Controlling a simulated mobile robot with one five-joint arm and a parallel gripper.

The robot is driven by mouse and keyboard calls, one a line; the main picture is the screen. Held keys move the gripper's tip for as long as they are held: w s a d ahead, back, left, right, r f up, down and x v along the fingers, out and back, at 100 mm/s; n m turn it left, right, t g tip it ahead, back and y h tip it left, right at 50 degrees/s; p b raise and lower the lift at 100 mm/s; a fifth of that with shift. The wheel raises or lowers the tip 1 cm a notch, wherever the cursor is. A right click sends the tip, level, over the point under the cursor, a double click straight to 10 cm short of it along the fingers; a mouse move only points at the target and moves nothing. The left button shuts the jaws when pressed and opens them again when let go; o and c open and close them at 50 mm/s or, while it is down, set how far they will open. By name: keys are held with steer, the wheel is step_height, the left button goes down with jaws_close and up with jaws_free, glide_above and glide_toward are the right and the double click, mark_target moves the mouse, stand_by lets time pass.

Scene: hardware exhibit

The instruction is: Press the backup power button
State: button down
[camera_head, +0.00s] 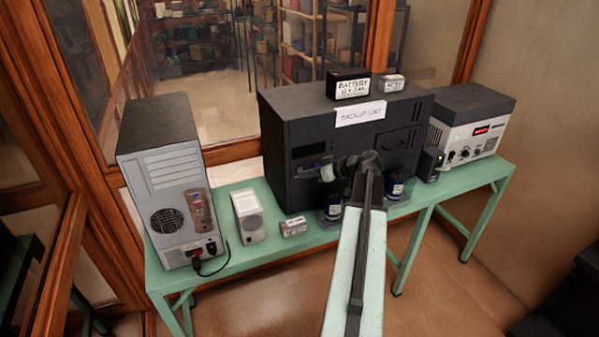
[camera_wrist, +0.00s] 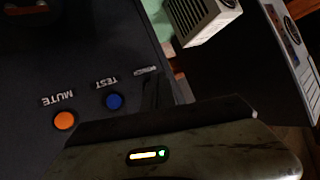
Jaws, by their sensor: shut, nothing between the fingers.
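The backup unit (camera_head: 290,125) is a large black box with a white "BACKUP UNIT" label, in the middle of the table. The wrist view shows its dark panel (camera_wrist: 70,45) upside down. An orange button (camera_wrist: 64,120) is labelled MUTE and a blue button (camera_wrist: 113,101) TEST. A third small label (camera_wrist: 147,70), too small to read surely, is beside my gripper (camera_wrist: 163,92). Any button below that label is hidden behind the gripper. My gripper is shut and empty, close to the panel; I cannot tell whether it touches. In the head view the gripper (camera_head: 318,172) is before the unit's lower front.
A grey computer tower (camera_head: 165,165) and a small white device (camera_head: 248,215) stand left on the green table (camera_head: 240,262). A power supply with red display (camera_head: 475,125) stands right. Dark blue jars (camera_head: 396,186) stand before the unit. Labelled blocks (camera_head: 348,88) lie on top of it.

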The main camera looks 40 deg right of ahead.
stand_by(0.3)
steer(key=shift+w+d, duration=0.2)
steer(key=shift+w, duration=0.15)
stand_by(0.3)
steer(key=shift+s+a, duration=0.15)
steer(key=shift+s, duration=0.3)
steer(key=s+a, duration=0.2)
steer(key=s, duration=0.3)
steer(key=shift+s+a, duration=0.15)
steer(key=shift+s, duration=0.15)
stand_by(0.4)
